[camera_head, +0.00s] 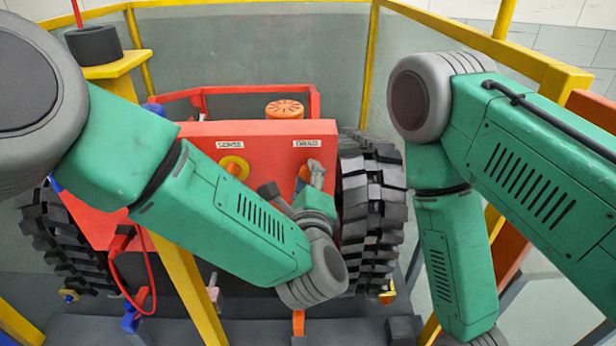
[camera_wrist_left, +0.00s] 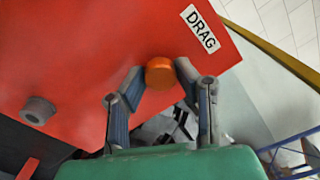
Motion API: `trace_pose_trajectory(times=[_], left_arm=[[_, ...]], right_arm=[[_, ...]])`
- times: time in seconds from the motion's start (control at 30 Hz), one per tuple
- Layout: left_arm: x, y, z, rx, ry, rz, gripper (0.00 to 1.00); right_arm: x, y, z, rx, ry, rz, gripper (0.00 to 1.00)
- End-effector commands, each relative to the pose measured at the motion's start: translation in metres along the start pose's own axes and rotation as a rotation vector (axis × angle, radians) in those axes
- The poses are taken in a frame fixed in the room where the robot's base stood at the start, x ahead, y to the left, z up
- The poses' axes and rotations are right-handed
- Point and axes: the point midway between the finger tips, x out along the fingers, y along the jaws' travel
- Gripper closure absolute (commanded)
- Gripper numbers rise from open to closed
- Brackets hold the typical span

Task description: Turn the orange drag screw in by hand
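The orange drag screw (camera_wrist_left: 159,73) is a round knob on the red panel (camera_wrist_left: 70,50), beside the white DRAG label (camera_wrist_left: 200,28). In the head view the orange drag screw (camera_head: 301,183) is partly hidden behind my left gripper (camera_head: 308,175), below its label (camera_head: 307,143). In the left wrist view my left gripper (camera_wrist_left: 160,77) has a fingertip on either side of the knob. Both tips appear to touch its sides, so it looks shut on it. My right arm hangs at the right; its gripper is out of the picture.
A yellow ring knob (camera_head: 234,167) sits under another label on the red panel. A grey round knob (camera_wrist_left: 38,110) sticks out in the wrist view.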

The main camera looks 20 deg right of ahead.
Motion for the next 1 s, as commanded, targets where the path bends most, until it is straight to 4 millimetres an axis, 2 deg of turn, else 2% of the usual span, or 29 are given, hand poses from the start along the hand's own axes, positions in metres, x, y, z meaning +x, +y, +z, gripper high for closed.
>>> trace_pose_trajectory(times=[0.03, 0.37, 0.47, 0.73, 1.0], left_arm=[[-0.003, 0.005, -0.005, 0.002, 0.012, 0.01, 0.57], [-0.002, 0.001, -0.001, -0.026, 0.004, 0.002, 0.55], [-0.001, 0.0, -0.001, -0.173, 0.003, 0.002, 0.55], [-0.001, 0.0, 0.0, -0.716, 0.001, 0.001, 0.55], [-0.001, 0.0, 0.0, -0.979, -0.001, 0.0, 0.55]], right_arm=[[0.0, 0.0, 0.0, 0.0, 0.0, 0.0, 0.6], [0.0, 0.0, 0.0, 0.0, 0.0, 0.0, 0.6], [-0.003, 0.0, 0.0, 0.0, 0.0, 0.0, 0.6], [-0.009, 0.0, -0.001, 0.0, 0.0, 0.0, 0.6], [-0.01, 0.0, -0.001, 0.0, 0.0, 0.0, 0.6]])
